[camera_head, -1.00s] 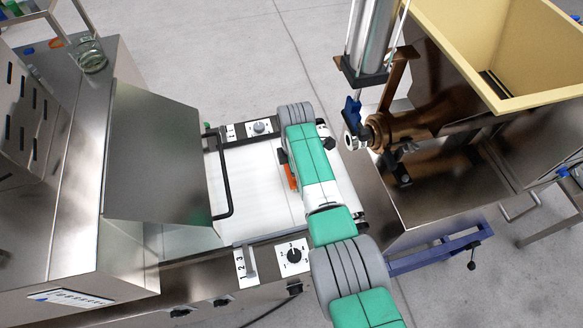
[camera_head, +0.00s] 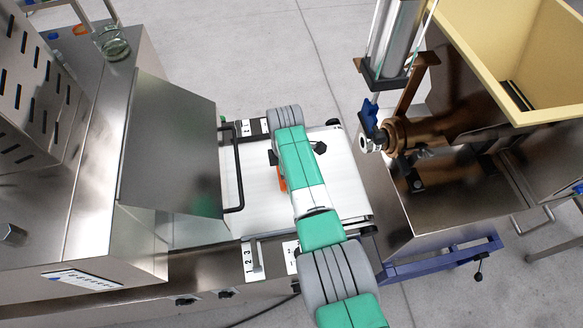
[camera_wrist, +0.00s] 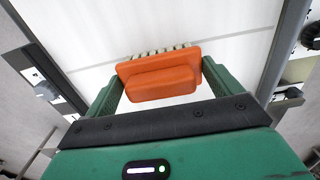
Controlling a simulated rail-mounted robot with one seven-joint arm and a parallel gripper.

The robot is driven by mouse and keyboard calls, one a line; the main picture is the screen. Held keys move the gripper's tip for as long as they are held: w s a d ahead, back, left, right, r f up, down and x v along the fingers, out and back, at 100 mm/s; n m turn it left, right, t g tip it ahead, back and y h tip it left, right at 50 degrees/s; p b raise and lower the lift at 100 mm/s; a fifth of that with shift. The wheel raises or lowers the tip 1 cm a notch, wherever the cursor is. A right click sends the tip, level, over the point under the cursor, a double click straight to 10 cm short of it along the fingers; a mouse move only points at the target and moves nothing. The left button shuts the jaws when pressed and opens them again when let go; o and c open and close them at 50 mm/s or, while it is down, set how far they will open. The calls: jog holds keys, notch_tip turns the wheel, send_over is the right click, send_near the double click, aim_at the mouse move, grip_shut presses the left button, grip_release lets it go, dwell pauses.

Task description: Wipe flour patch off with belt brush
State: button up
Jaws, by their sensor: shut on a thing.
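The belt brush (camera_wrist: 158,80) has an orange handle and a row of pale bristles, seen at the centre of the wrist view. My gripper (camera_wrist: 161,70) is shut on it, one green finger at each side. In the head view only a sliver of orange brush (camera_head: 282,178) shows beside my arm, over the white belt (camera_head: 345,170). The bristles face the belt, but I cannot tell whether they touch it. No flour patch can be made out on the white surface; my arm hides part of the belt.
A steel guard (camera_head: 170,150) with a black handle (camera_head: 237,170) stands left of the open belt. A hopper (camera_head: 550,60) with a brown fitting (camera_head: 425,132) stands at the right. Control knobs line the belt's side rails. A glass jar (camera_head: 112,43) sits at the upper left.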

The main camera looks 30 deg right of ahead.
jog(key=shift+s+d+f, duration=0.1)
jog(key=shift+s+f, duration=0.05)
